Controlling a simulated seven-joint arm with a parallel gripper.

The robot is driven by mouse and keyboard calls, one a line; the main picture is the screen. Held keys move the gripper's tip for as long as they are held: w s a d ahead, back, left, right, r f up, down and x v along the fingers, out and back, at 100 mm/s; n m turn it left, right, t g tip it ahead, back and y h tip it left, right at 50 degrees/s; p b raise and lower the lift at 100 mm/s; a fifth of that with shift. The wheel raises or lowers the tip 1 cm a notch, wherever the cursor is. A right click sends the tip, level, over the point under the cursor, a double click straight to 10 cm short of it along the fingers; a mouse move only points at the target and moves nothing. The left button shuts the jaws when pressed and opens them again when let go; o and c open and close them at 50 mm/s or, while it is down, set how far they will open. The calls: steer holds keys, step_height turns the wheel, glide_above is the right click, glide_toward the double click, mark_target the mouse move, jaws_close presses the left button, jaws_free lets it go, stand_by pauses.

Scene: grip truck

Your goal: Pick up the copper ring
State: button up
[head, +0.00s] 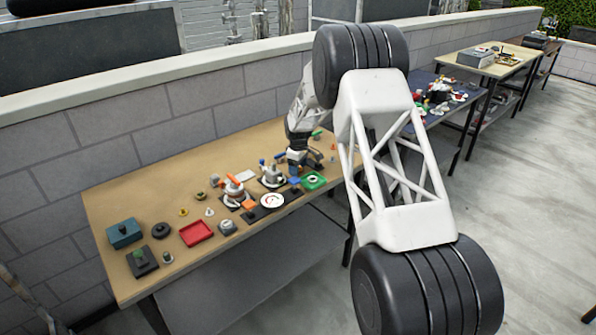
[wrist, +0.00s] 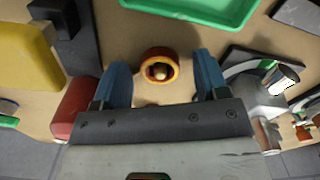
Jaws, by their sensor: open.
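In the wrist view, a copper-orange ring (wrist: 158,55) lies on the tan tabletop, with a small pale knob showing inside its opening. My gripper (wrist: 162,72) is open, its two blue fingers at either side of the ring in the picture with clear gaps. Nothing is held. I cannot tell how high the fingertips are above the table. In the head view, my gripper (head: 304,163) is low over the far right part of the workbench, and I cannot pick out the ring there.
A red block (wrist: 75,108) is close beside the left finger. A yellow block (wrist: 25,55) is farther left. A green tray (wrist: 205,8) lies beyond the ring. Grey and metal parts (wrist: 255,95) crowd the right finger. The workbench (head: 110,205) holds several other objects.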

steer(key=shift+c, duration=0.3)
steer(key=c, duration=1)
steer(key=shift+o, duration=0.2)
steer(key=shift+r, duration=0.15)
step_height(320, 180, up, 10)
stand_by(0.4)
steer(key=shift+m, duration=0.4)
steer(key=s+a+r, duration=0.1)
steer(key=s+a, duration=0.1)
steer(key=a, duration=0.1)
steer(key=s+a+r, duration=0.1)
steer(key=s+a, duration=0.1)
steer(key=a, duration=0.1)
steer(key=s+a+r, duration=0.1)
steer(key=s+a, duration=0.1)
steer(key=shift+s+a+r, duration=0.35)
steer(key=shift+a+r, duration=0.05)
